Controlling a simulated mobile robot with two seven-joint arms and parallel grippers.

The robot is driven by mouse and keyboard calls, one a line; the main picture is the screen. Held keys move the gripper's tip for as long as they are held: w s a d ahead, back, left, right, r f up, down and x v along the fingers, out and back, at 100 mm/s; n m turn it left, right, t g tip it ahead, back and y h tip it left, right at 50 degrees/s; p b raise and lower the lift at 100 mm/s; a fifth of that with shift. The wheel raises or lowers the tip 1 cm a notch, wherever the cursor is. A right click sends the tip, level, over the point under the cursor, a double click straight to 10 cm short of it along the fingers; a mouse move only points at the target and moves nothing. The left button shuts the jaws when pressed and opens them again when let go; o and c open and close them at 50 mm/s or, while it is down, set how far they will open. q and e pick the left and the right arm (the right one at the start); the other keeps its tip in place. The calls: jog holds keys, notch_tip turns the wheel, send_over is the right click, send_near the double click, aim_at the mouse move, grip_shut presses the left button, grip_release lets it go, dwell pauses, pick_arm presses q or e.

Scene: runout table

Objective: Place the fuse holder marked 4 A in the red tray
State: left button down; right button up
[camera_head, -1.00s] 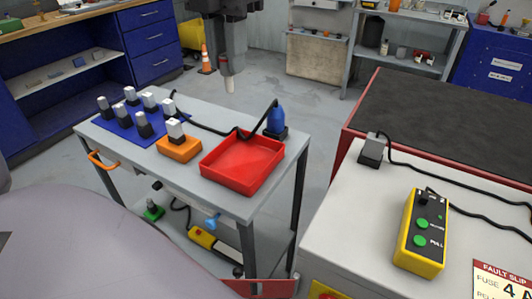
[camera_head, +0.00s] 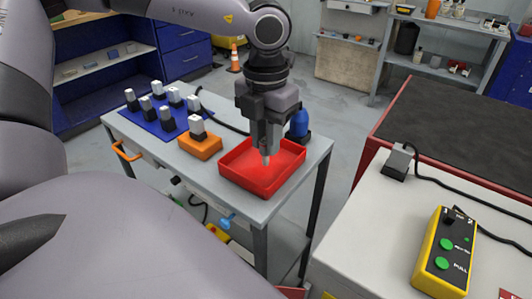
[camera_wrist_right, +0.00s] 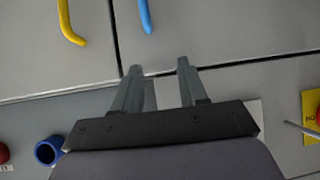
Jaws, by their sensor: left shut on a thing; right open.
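My left gripper (camera_head: 266,150) points down over the red tray (camera_head: 233,184), within its outline. It is shut on a small pale piece (camera_head: 266,160) whose lower end shows below the fingertips. The fingers hide the rest, and no marking on it can be read. I cannot tell whether it touches the tray floor. Several black fuse holders with white tops (camera_head: 167,121) stand on a blue mat (camera_head: 148,117) left of the tray. Another stands on an orange block (camera_head: 203,148). My right gripper (camera_wrist_right: 160,80) is open and empty in the right wrist view.
A blue bottle-like thing (camera_head: 299,124) with a black cable stands behind the tray on the grey table (camera_head: 205,178). A yellow control box (camera_head: 445,250) and a black block (camera_head: 397,162) sit on the pale surface at right. Yellow (camera_wrist_right: 70,22) and blue (camera_wrist_right: 146,15) handles show in the right wrist view.

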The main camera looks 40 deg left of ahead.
aim_at(266, 164)
pick_arm(q)
notch_tip(266, 164, down, 4)
jog(key=shift+f, duration=0.1)
dwell(0.4)
jog(key=shift+f+b, duration=0.2)
jog(key=shift+b, duration=0.2)
jog(key=c, duration=1)
grip_release()
jog(key=shift+r, duration=0.15)
jog(key=shift+r, duration=0.1)
jog(key=shift+r+p, duration=0.15)
jog(key=shift+p, duration=0.35)
notch_tip(266, 164, up, 12)
jog(key=shift+f, duration=0.1)
